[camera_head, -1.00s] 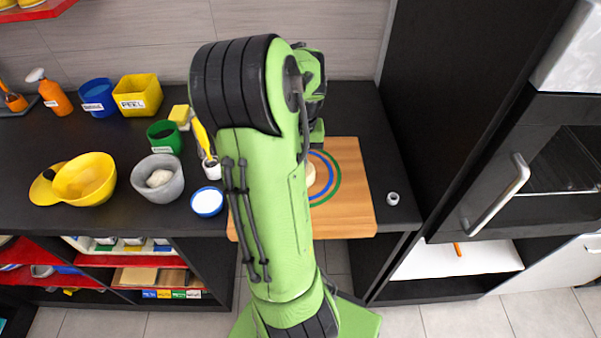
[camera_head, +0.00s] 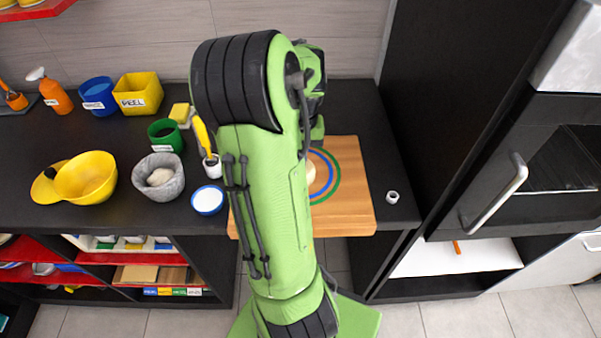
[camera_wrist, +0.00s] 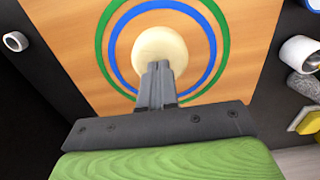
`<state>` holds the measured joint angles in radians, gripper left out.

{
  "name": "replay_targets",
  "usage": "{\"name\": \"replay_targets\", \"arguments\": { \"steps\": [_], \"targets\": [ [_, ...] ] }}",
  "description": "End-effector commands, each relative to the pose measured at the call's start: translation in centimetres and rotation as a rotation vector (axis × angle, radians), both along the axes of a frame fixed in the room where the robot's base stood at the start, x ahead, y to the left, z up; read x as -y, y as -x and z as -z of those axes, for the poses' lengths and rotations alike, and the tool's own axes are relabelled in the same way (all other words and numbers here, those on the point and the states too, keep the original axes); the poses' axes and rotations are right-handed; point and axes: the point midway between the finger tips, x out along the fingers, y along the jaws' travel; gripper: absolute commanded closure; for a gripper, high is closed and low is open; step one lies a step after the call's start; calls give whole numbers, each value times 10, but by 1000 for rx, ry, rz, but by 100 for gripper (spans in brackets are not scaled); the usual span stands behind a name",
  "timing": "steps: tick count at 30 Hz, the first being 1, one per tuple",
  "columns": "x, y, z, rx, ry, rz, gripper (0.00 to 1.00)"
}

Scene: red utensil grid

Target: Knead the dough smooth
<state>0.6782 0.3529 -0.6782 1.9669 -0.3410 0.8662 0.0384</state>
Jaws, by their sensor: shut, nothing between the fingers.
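The dough (camera_wrist: 160,50) is a pale round lump on the wooden board (camera_wrist: 75,25), inside the painted blue and green rings. In the head view only a sliver of the dough (camera_head: 309,176) shows beside my arm, on the board (camera_head: 345,215). My gripper (camera_wrist: 158,68) is shut and empty, its fingertips over the near edge of the dough in the wrist view. I cannot tell whether they touch it. My arm hides my gripper and the left part of the board in the head view.
A small white ring (camera_head: 393,197) lies right of the board. Left of my arm stand a blue bowl of white stuff (camera_head: 207,200), a grey bowl (camera_head: 157,178), a yellow bowl (camera_head: 85,178) and a green container (camera_head: 165,135). A tall black cabinet borders the right.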

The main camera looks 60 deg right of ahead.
Motion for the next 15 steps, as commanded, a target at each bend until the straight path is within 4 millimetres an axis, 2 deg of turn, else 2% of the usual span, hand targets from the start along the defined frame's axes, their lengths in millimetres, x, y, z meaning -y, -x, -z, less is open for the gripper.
{"name": "replay_targets", "arguments": {
  "steps": [10, 15],
  "targets": [
    [0, 0, 10, 0, 0, 0, 100],
    [0, 0, 7, 0, -1, 0, 100]
  ]
}}
